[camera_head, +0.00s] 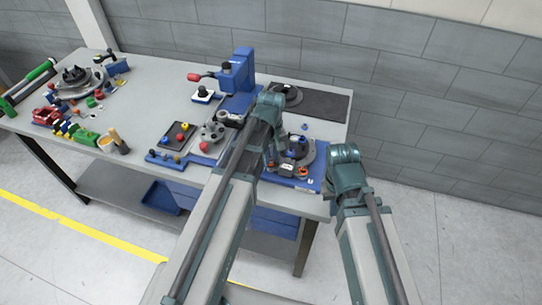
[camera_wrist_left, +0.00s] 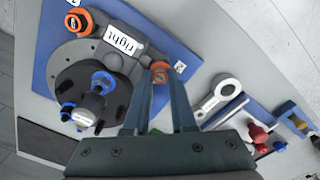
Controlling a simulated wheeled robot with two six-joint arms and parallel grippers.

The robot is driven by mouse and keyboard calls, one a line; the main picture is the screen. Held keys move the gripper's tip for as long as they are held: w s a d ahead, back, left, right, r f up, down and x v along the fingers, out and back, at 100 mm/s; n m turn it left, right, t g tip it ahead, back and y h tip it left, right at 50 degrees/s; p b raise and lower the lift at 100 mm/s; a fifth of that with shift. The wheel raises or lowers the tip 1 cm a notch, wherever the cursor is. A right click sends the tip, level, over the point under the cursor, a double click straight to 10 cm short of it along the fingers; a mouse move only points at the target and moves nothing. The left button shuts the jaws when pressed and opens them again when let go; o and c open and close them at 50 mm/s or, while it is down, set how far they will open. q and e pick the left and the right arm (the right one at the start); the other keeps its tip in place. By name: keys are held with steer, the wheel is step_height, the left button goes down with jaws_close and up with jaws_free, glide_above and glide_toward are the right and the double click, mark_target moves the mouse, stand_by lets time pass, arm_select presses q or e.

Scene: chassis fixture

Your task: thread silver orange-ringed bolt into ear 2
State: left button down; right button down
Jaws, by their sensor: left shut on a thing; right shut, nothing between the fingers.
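In the left wrist view my left gripper (camera_wrist_left: 160,82) is shut on the silver orange-ringed bolt (camera_wrist_left: 160,67), of which only the orange ring end shows between the fingertips. The bolt is at a grey ear beside a small white tag marked 2 (camera_wrist_left: 180,67). I cannot tell how deep it sits. Another orange ring (camera_wrist_left: 78,22) is on an ear at the upper left. The round grey chassis part (camera_wrist_left: 65,52) lies on a blue base (camera_wrist_left: 46,66), which shows in the head view (camera_head: 316,181). My right gripper is hidden; only its arm shows in the head view.
A white tag reading "right" (camera_wrist_left: 123,39) and a dark hub with blue-ringed posts (camera_wrist_left: 90,95) stand near the left fingers. A grey ring-ended part (camera_wrist_left: 222,92) lies to the right. A blue press (camera_head: 238,75) and several small parts crowd the table.

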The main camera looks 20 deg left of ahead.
arm_select(q)
steer(key=shift+m, duration=1)
steer(key=shift+f+m, duration=0.1)
steer(key=shift+m, duration=1.6)
steer(key=m, duration=0.3)
steer(key=shift+m, duration=0.3)
steer(key=m, duration=0.3)
steer(key=shift+f, duration=0.1)
